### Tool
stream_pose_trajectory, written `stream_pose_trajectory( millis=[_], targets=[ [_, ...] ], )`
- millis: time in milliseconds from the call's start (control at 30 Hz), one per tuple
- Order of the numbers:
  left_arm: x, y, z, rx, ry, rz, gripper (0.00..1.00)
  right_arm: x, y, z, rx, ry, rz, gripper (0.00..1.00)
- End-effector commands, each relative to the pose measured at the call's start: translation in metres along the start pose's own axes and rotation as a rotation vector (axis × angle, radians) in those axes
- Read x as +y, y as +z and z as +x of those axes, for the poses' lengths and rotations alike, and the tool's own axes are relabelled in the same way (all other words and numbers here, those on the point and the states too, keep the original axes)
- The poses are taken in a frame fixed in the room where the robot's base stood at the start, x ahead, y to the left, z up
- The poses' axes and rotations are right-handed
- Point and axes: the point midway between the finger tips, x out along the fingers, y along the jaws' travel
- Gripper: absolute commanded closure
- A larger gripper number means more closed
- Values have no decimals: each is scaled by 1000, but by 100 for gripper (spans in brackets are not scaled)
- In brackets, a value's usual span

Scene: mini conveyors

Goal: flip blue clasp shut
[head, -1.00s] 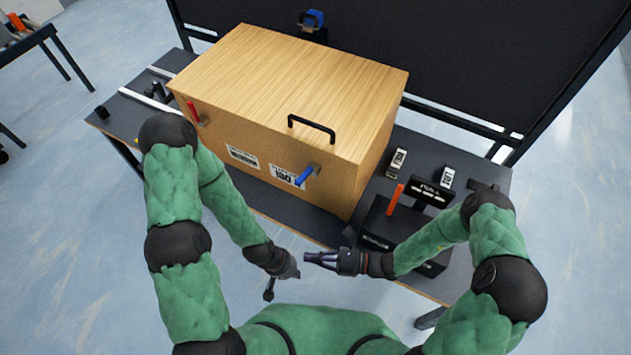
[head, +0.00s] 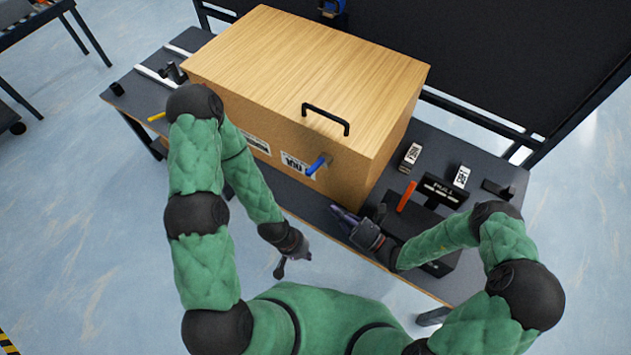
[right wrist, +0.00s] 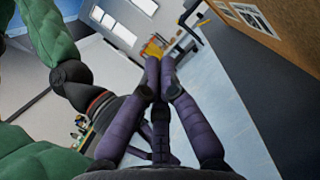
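The blue clasp (head: 316,166) sticks out at an angle from the front face of the large wooden box (head: 300,65), near its right end, in the head view. My right gripper (head: 337,214) is below and right of the clasp, apart from it, over the table's front edge. In the right wrist view its two purple fingertips (right wrist: 160,61) are together with nothing seen between them. My left gripper (head: 293,258) hangs in front of the table, well below the clasp. Its fingers are too small to read.
A black handle (head: 326,119) stands on the box's top edge. Right of the box are an orange upright piece (head: 406,196), small labelled blocks (head: 411,156) and a black device (head: 442,190). A dark panel (head: 500,60) stands behind. My left arm covers the box's front left.

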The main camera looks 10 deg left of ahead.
Motion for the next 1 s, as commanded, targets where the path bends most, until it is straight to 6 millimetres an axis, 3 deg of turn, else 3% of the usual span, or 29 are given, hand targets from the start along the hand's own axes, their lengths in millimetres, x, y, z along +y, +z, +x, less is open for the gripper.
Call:
stream_pose_trajectory(
  millis=[600,800,1000],
  targets=[
    [-3,0,8,0,0,0,100,2,-1,92,1,6,-2,100],
    [-2,0,7,0,0,0,100,0,26,97,-1,1,-3,100],
    [-2,0,7,0,0,0,100,1,37,100,0,1,0,100]
  ],
)
